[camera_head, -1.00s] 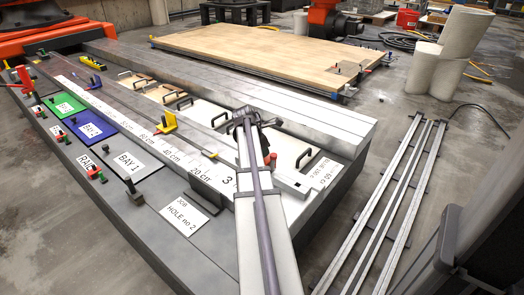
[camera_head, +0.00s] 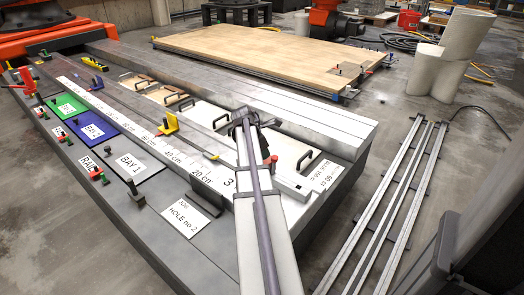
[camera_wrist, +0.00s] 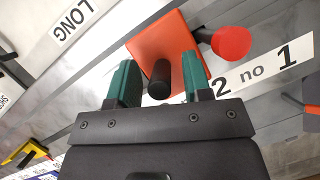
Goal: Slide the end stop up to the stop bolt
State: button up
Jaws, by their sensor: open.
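In the wrist view an orange-red block (camera_wrist: 171,45), which looks like the end stop, carries a black upright knob (camera_wrist: 158,80) and a red ball-ended lever (camera_wrist: 231,43). My gripper (camera_wrist: 158,80) is open. Its two green fingers stand on either side of the black knob, with gaps showing. In the head view my gripper (camera_head: 247,118) is over the near end of the bench, and my arm hides most of the block; a small red part (camera_head: 270,160) shows beside it. I cannot pick out the stop bolt for certain. A card reading "JOB HOLE no 2" (camera_head: 185,216) lies on the bench.
A long scale (camera_head: 180,155) marked in cm runs along the bench. A yellow stop-like piece (camera_head: 168,125) stands on it farther back. A black post (camera_head: 135,192) stands by the BAY 1 plate (camera_head: 130,163). White panels with black handles (camera_head: 305,158) lie to the right.

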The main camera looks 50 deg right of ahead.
jog(key=p+v, duration=0.8)
jog(key=v, duration=0.1)
jog(key=shift+r, duration=0.4)
jog(key=shift+a, duration=0.1)
